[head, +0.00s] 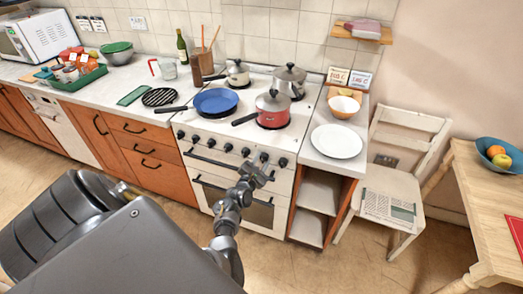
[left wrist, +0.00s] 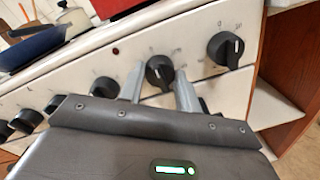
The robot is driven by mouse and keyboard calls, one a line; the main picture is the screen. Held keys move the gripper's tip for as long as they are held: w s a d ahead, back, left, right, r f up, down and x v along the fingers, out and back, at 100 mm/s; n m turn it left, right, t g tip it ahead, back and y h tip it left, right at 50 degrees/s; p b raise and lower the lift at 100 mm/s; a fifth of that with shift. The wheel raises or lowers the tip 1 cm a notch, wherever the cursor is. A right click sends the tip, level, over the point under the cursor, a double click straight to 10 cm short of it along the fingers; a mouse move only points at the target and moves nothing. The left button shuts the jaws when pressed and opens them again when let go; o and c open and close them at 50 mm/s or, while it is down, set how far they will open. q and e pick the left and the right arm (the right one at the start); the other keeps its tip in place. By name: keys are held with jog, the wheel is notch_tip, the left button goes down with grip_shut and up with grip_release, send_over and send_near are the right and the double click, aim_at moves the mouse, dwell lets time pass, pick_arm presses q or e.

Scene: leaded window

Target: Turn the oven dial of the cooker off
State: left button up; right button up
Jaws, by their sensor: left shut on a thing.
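The white cooker (head: 215,165) stands in the middle of the head view, with a row of black dials along its front panel. My left gripper (head: 257,172) is at the right part of this row. In the left wrist view, its two grey fingers (left wrist: 158,86) are on either side of a black dial (left wrist: 159,71), second from the right, and shut on it. A pale pointer mark shows on that dial. The rightmost dial (left wrist: 225,49) is free beside the fingers. The printed labels are too small to read. My right gripper is not in view.
A red pan (head: 272,110), a blue frying pan (head: 216,102) and other pots sit on the hob, some handles reaching toward the front. An oven door handle (head: 232,190) runs below the dials. A white chair (head: 392,190) stands right of the open shelf unit (head: 318,190).

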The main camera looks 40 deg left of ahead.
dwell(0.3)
pick_arm(q)
jog(key=o, duration=1)
jog(key=shift+a, duration=0.1)
jog(key=shift+s, duration=0.1)
jog(key=shift+s+d+r+p, duration=0.1)
jog(key=shift+s+d+p, duration=0.15)
jog(key=shift+p, duration=0.2)
jog(key=p+v, duration=0.5)
jog(key=v, duration=0.5)
jog(key=shift+a, duration=0.15)
